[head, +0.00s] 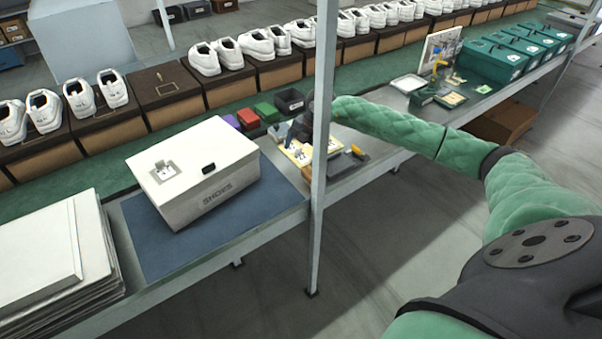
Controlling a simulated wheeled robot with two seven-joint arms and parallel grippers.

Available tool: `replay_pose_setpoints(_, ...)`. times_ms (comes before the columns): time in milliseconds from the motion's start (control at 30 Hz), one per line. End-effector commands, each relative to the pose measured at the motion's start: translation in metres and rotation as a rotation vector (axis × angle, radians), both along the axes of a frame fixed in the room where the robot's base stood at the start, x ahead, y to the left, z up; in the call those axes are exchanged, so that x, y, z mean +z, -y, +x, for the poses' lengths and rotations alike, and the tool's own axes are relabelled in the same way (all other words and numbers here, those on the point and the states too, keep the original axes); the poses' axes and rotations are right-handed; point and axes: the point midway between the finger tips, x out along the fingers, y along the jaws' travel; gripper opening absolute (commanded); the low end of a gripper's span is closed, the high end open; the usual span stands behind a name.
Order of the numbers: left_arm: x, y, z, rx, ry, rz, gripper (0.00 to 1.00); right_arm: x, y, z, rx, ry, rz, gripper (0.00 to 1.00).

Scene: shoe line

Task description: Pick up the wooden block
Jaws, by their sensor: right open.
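My right arm reaches in from the right, and my right gripper (296,137) is at the bench, partly hidden behind the grey upright post. It is open, low over a cluster of small things. A pale yellow, wood-coloured piece (297,156) lies just below its fingertips. I cannot tell for certain whether this is the wooden block, nor whether the fingers touch it. A small brown patch (306,173) also shows at the bench edge beside the post. My left gripper is not in view.
A white shoe box (205,185) stands on a blue mat (150,245), left of the post (321,120). Purple, red and green small blocks (248,117) and a black bin (290,101) lie behind the gripper. White shoes on boxes line the green conveyor (215,118).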

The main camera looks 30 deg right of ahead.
Motion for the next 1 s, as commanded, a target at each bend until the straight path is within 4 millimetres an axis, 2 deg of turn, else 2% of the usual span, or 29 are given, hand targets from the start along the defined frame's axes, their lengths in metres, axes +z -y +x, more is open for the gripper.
replay_pose_setpoints(100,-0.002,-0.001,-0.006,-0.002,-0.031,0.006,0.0,-0.006,0.02,-0.02,-0.161,-0.142,-0.088,0.85)
replay_pose_setpoints(200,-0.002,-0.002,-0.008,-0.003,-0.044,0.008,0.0,-0.007,0.025,-0.03,-0.267,-0.213,-0.112,0.85)
replay_pose_setpoints(333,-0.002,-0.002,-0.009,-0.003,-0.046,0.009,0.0,-0.007,0.025,-0.031,-0.345,-0.232,-0.108,0.85)
replay_pose_setpoints(467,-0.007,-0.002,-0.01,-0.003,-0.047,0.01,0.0,-0.011,0.025,-0.031,-0.365,-0.238,-0.105,0.85)
replay_pose_setpoints(867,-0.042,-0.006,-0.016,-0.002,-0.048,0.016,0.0,-0.036,0.022,-0.031,-0.363,-0.236,-0.104,0.85)
replay_pose_setpoints(1000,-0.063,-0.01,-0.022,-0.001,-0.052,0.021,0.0,-0.044,0.022,-0.03,-0.362,-0.237,-0.103,0.85)
